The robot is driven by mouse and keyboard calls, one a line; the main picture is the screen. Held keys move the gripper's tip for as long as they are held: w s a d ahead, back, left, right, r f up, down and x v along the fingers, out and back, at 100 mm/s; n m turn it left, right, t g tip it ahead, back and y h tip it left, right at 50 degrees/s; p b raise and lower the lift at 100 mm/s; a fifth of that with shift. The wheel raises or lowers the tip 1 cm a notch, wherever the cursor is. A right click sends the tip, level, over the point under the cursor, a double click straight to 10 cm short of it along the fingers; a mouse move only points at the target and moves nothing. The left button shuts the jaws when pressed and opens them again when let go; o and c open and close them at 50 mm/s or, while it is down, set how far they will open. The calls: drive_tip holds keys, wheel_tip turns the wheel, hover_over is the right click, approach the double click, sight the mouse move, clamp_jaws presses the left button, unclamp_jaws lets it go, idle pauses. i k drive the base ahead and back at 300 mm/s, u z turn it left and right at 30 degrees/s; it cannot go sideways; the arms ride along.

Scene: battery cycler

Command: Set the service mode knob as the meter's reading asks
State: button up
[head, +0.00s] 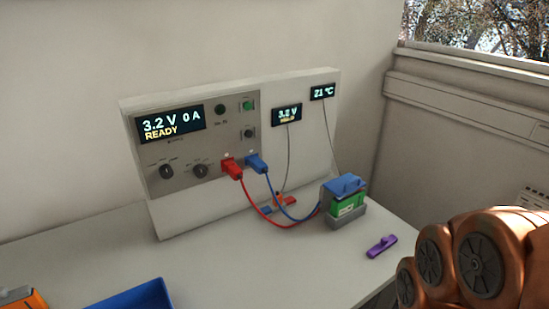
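The cycler panel (215,125) stands upright on the bench. Its main display (170,124) reads 3.2 V, 0 A, READY. Two dark round knobs sit below it, a left knob (166,171) and a right knob (200,170). Their labels and pointer positions are too small to read, so I cannot tell which one is the service mode knob. A small meter (287,114) to the right reads about 3.2 or 3.8 V, with a blurred yellow line under it. My gripper is out of view; only my orange arm shows at the lower right.
A red plug (232,168) and blue plug (257,163) lead cables to a green battery (347,204) in a grey holder. A display (322,92) reads 21 °C. A purple piece (381,246) and blue tray (135,298) lie on the bench (245,270).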

sight(166, 170)
drive_tip(key=u, duration=1.3)
